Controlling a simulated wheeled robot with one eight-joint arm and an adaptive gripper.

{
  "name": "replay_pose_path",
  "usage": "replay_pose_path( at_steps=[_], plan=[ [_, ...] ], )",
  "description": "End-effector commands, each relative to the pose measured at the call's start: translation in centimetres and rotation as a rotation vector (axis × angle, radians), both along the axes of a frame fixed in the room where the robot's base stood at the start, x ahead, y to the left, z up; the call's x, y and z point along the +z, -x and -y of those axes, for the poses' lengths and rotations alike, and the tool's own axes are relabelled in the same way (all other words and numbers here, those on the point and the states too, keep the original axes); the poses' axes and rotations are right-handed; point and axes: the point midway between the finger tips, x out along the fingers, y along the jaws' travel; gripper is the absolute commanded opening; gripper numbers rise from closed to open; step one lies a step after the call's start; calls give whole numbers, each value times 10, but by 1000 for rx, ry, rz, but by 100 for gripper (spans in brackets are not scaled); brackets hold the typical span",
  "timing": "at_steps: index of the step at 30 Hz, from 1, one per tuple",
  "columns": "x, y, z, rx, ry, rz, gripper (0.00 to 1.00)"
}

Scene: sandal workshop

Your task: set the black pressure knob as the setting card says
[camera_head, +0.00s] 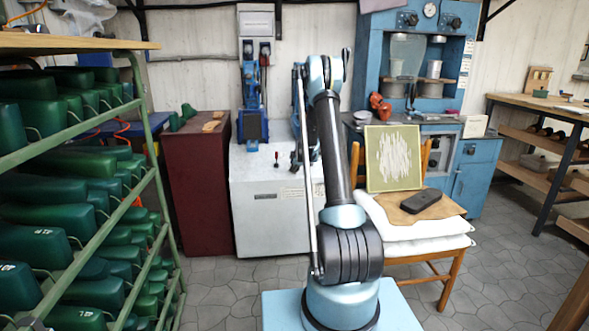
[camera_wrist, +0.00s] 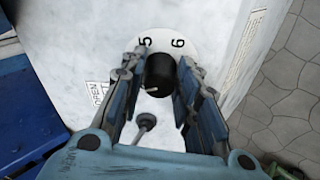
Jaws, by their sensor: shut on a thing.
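The black pressure knob (camera_wrist: 160,75) is in the wrist view, on a white round dial plate (camera_wrist: 162,38) on top of a white machine. The figures 5 and 6 show on the plate beyond the knob; the rest of the scale is hidden. A short pale mark on the knob points to the lower left. My gripper (camera_wrist: 161,64) is around the knob, one finger on each side, shut on it. In the head view my arm hides the knob. I cannot make out a setting card that I can read.
A small ball-topped lever (camera_wrist: 147,121) stands close to the knob, near my left finger. A label reading OPEN (camera_wrist: 96,93) is beside it. The white machine (camera_head: 262,210) stands between a dark red cabinet (camera_head: 195,190) and a chair (camera_head: 440,258) with cushions.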

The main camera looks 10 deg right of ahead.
Motion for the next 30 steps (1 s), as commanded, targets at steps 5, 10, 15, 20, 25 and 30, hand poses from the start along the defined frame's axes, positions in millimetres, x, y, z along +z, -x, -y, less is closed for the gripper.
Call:
replay_pose_path(
  at_steps=[5,10,15,20,25,30],
  plan=[
    [-1,2,-1,-121,-115,-3,6],
    [-1,2,-1,-239,-226,-4,6],
    [-2,2,-1,-357,-335,-3,6],
    [-2,2,-2,-466,-440,-4,6],
    [-2,2,-2,-584,-550,-4,6],
    [-2,2,-3,-701,-660,-4,6]
  ],
)
